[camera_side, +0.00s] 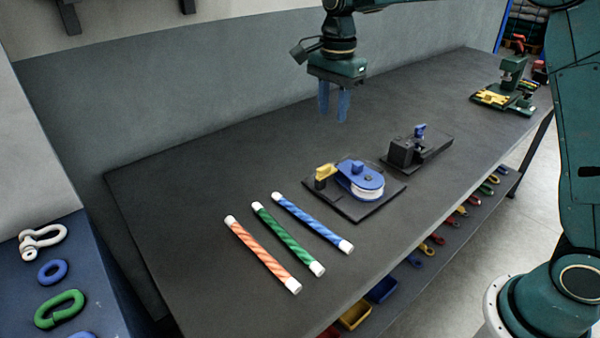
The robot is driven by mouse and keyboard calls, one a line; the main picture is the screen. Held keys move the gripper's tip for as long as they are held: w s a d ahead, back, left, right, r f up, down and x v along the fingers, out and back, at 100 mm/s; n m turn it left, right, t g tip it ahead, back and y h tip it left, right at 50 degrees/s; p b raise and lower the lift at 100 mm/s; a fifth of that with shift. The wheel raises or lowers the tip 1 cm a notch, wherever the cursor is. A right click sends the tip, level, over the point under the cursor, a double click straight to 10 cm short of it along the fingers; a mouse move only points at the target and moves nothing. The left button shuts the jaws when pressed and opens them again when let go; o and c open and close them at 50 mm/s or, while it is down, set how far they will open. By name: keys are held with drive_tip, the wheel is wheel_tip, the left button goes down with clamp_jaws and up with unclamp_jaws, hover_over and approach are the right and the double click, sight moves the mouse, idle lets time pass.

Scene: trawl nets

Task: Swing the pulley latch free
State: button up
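My gripper (334,118) hangs above the bench, behind and a little left of the pulley. Its two blue fingers point down with a gap between them, open and empty.
Three striped rope pieces, orange (262,254), green (287,238) and blue (312,222), lie left of the pulley. A dark clamp fixture (405,152) with a blue knob stands to the right. A green machine (512,75) is at the far right. The bench's left part (180,190) is clear.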

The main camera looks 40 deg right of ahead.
sight(324, 166)
drive_tip(key=shift+w+f+m, duration=0.5)
drive_tip(key=shift+w+f, duration=0.2)
drive_tip(key=shift+f, duration=0.1)
wheel_tip(324, 166, down, 14)
drive_tip(key=shift+r, duration=0.2)
idle(0.3)
clamp_jaws()
